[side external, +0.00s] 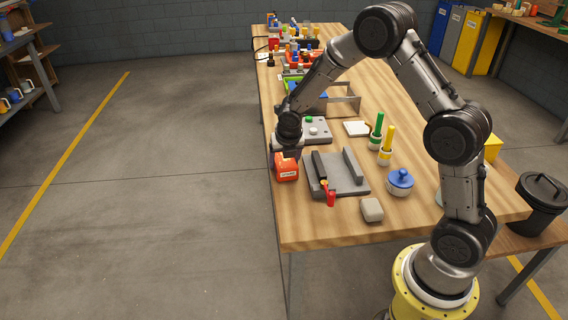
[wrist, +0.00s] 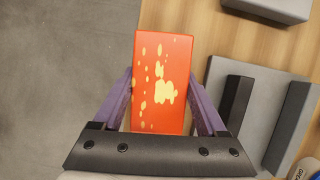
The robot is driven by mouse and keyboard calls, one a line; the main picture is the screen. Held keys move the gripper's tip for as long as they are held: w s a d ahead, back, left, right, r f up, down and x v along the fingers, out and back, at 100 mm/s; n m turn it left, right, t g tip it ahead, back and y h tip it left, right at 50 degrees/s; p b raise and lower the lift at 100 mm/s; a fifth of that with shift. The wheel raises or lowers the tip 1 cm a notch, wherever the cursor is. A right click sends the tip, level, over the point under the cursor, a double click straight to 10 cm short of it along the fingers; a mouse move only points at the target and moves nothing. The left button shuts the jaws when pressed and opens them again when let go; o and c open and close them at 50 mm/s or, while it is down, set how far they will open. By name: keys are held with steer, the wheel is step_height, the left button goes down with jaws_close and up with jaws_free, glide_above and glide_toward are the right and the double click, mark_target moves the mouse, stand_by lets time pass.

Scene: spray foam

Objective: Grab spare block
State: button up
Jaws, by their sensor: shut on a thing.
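A red-orange block (side external: 286,170) with a pale label is at the left edge of the wooden table in the side view. In the wrist view the red block (wrist: 163,60) shows yellow blotches on its upper face. My gripper (side external: 286,153) is right above it, pointing down. In the wrist view its purple fingers (wrist: 161,98) stand on either side of the block and are shut on it. I cannot tell whether the block's underside touches the table. A beige-grey block (side external: 372,210) lies apart near the front of the table.
A grey fixture (side external: 350,187) with raised bars and a red-handled tool (side external: 330,195) is right of the block. A grey plate with buttons (side external: 317,130) lies behind. Floor lies left of the table.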

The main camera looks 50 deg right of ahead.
jaws_close()
steer(key=shift+r, duration=0.1)
